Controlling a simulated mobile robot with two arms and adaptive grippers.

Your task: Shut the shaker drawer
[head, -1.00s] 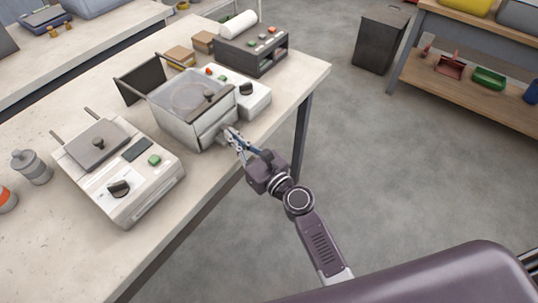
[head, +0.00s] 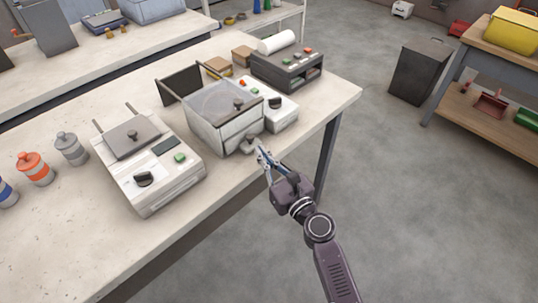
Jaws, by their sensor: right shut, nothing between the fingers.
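The shaker (head: 213,128) is a pale box with a clear top and a dark front bar with a knob, standing near the table's front edge. A dark panel stands up behind it. The drawer front (head: 243,132) is low on its right-hand side, with a small grey piece (head: 249,144) jutting out there. I cannot tell how far the drawer stands out. My right gripper (head: 261,154) is shut and empty, just in front of that grey piece, with a small gap or light touch that I cannot tell apart. My left gripper is out of view.
A white sealer-like unit (head: 150,180) stands left of the shaker, with grey (head: 70,148) and orange (head: 35,168) bottles beyond. A control box (head: 282,110) and a dark printer-like unit (head: 287,70) stand right of it. Floor right of the table (head: 330,105) is open.

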